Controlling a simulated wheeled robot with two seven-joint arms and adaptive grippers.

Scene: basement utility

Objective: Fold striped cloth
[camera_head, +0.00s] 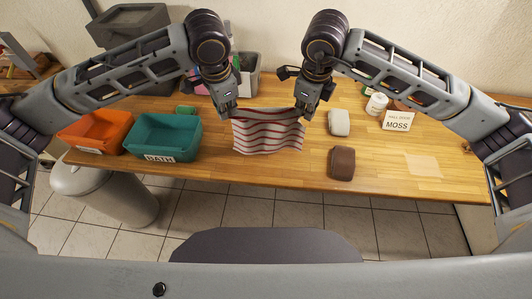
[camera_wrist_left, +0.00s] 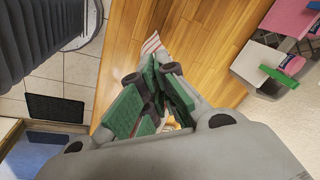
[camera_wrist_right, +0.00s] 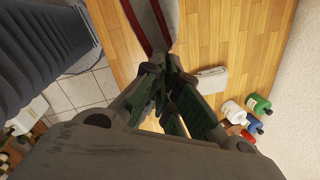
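The striped cloth (camera_head: 267,132), white with red stripes, is spread between my two grippers in the head view, with wavy folds. My left gripper (camera_head: 231,114) is shut on its far left corner. A small piece of the cloth (camera_wrist_left: 151,43) shows beyond the fingertips in the left wrist view. My right gripper (camera_head: 302,114) is shut on the far right corner. The cloth (camera_wrist_right: 148,22) also shows past the fingertips in the right wrist view. Whether its near edge touches the table is hard to tell. The gripped corners are hidden by the fingers.
On the wooden table (camera_head: 240,174), a teal bin (camera_head: 165,137) and orange bin (camera_head: 95,131) stand left. A white block (camera_head: 339,122) and brown block (camera_head: 342,163) lie right of the cloth. A grey bin (camera_head: 247,80) stands behind, and a MOSS sign (camera_head: 398,121) right.

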